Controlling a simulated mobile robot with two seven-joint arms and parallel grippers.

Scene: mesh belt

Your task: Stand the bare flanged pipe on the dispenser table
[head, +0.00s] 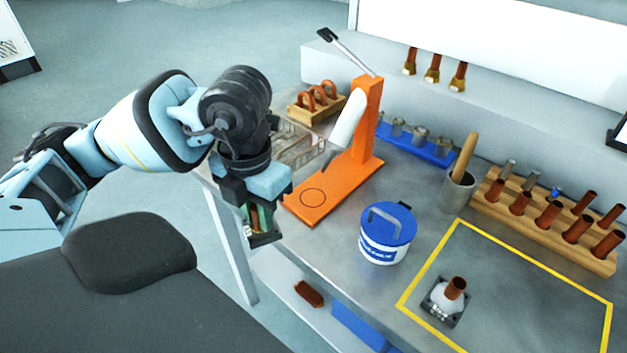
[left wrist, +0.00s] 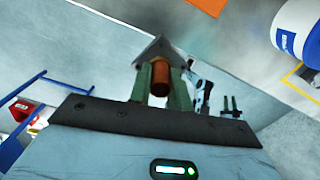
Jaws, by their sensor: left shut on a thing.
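My left gripper (head: 262,212) is shut on the bare flanged pipe, a copper-brown tube with a dark square flange (head: 265,236) at its lower end. In the left wrist view the brown pipe (left wrist: 161,76) sits between the two green fingers, with the flange (left wrist: 160,48) beyond their tips. The gripper points down beside the left edge of the grey table (head: 345,232), left of the orange dispenser stand (head: 300,208) with its marked circle. Whether the pipe is over the tabletop is hard to tell. My right gripper is not in view.
Another flanged pipe with white material around it (head: 446,298) stands inside a yellow outline (head: 432,252). A blue-lidded tub (head: 385,245) stands between that outline and the orange stand. A wooden rack of pipes (head: 560,232) and a wire basket (head: 292,150) are farther back.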

